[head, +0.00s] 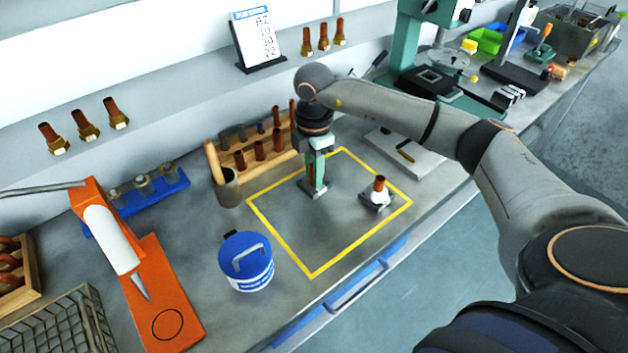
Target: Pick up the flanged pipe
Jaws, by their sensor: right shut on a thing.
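My right gripper (313,188) points down inside the yellow outline, low over the bench. Its green fingers are shut on a narrow thing, and only a dark reddish sliver shows between them. I take this to be the flanged pipe; its shape and flange are mostly hidden, and I cannot tell whether it touches the bench. My left gripper is not in view.
A blue-lidded tub (246,262) stands left of the outline. A wooden rack of brown pipes (257,152) and a grey cup (228,188) stand behind. An orange stand (160,295) is at the left. The bench inside the yellow outline is mostly clear.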

